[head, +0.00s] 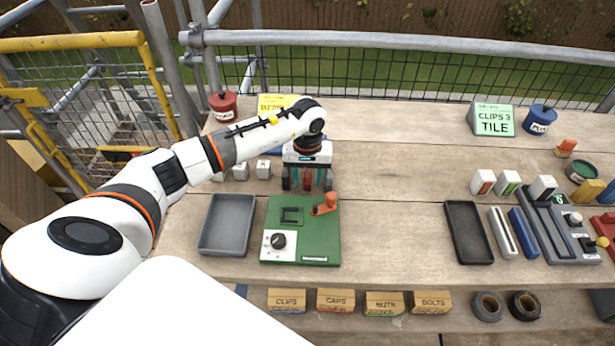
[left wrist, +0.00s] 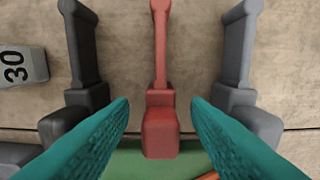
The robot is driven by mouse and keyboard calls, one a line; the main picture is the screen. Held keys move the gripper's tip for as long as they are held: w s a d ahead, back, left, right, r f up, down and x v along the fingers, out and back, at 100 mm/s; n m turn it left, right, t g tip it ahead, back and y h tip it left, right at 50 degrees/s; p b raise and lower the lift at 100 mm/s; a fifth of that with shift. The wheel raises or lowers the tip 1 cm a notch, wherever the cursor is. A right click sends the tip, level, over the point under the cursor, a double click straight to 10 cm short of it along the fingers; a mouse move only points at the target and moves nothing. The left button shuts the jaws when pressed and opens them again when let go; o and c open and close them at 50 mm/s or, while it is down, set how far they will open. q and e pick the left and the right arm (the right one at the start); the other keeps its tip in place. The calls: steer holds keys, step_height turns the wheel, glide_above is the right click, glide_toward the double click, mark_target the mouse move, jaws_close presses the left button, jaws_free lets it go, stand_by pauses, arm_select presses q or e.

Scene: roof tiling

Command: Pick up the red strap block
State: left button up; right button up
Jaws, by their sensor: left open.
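The red strap block (left wrist: 160,125) stands in the middle of the left wrist view, with a long thin strap reaching up the picture. A dark grey strap block (left wrist: 85,60) stands to its left and a lighter grey one (left wrist: 237,55) to its right. My left gripper (head: 307,172) is over these blocks, just behind the green board in the head view. Its teal fingers are open, one on each side of the red block, with visible gaps. In the head view the red block (head: 308,184) is partly hidden below the gripper. My right gripper is not in view.
The green board (head: 325,225) with a black knob and orange lever lies just in front. A grey tray (head: 228,222) is left of it. Small grey weights (head: 263,169) stand left of the gripper. The middle of the bench is clear.

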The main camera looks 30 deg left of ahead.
arm_select(q)
steer(key=shift+f, duration=0.5)
steer(key=shift+c, duration=0.2)
jaws_close()
